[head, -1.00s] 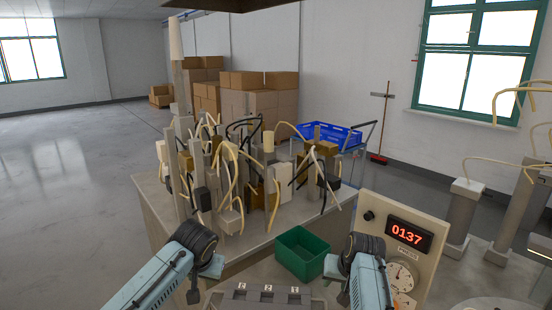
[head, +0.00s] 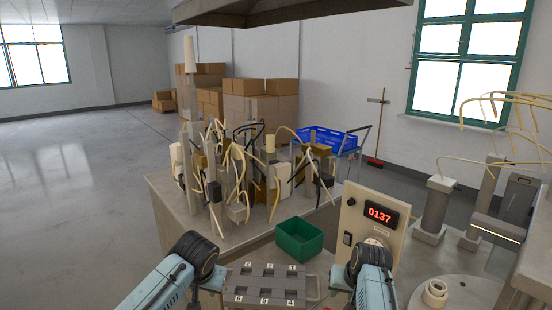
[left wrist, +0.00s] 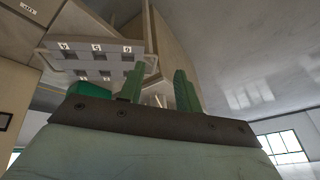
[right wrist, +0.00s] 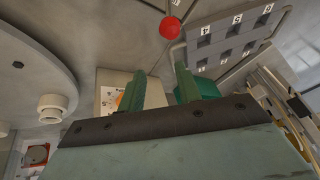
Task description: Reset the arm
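My left gripper (head: 214,279) hangs at the left end of the grey numbered tray (head: 266,286) in the head view. In the left wrist view its two green fingers (left wrist: 158,88) stand apart with nothing between them. My right gripper (head: 339,280) is at the tray's right end. Its green fingers (right wrist: 160,90) also stand apart and empty in the right wrist view. Both arms are bent with the grippers low in front of me. Fingertips are hidden or too small to tell in the head view.
A green bin (head: 300,240) stands behind the tray. A panel (head: 364,228) reads 0137. A round plate (head: 455,296) with a white ring socket (head: 435,293) is at right. A red knob (right wrist: 169,27) shows in the right wrist view. Posts with wires (head: 215,180) crowd the back bench.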

